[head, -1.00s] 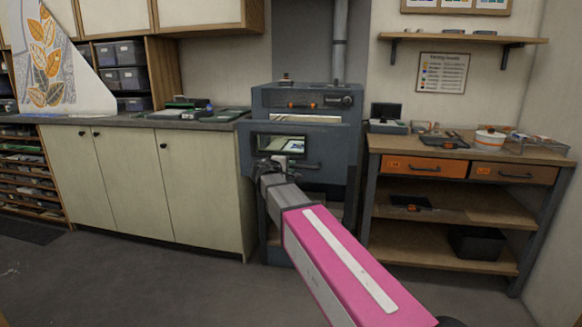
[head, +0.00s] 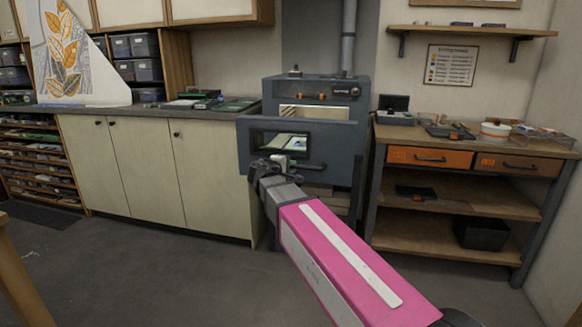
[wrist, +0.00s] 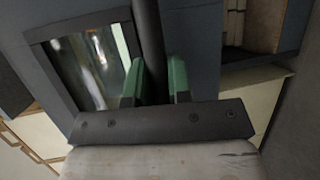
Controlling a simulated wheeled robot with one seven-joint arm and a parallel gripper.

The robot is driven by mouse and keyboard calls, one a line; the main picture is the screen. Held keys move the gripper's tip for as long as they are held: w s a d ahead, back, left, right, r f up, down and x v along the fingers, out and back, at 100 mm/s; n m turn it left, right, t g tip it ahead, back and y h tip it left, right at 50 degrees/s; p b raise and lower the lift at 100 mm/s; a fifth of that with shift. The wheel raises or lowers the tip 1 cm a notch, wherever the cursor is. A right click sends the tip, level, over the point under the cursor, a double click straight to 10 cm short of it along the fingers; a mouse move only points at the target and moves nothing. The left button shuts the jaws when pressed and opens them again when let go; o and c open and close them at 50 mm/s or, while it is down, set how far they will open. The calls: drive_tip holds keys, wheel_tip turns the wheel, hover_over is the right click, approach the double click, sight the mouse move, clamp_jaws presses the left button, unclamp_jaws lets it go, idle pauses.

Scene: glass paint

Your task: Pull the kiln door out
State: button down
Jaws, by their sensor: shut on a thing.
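The kiln (head: 318,86) is a grey metal box on a stand against the back wall. Its kiln door (head: 338,143), a dark grey panel with a window, stands out in front of the body, and the pale interior shows above its top edge. The dark bar handle (head: 314,167) runs across the door front. My gripper (head: 283,162) is at the handle, left of its middle. In the wrist view, my gripper (wrist: 155,80) has green fingers shut on either side of the handle (wrist: 149,35), beside the door's window.
A pale cabinet with a counter (head: 150,109) stands left of the kiln. A wooden workbench with orange drawers (head: 430,157) stands close on the right. A wooden edge (head: 17,277) shows at the lower left. The grey floor in front is clear.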

drive_tip(key=c, duration=1.1)
unclamp_jaws()
drive_tip(key=shift+o, duration=0.2)
drive_tip(key=v, duration=1.1)
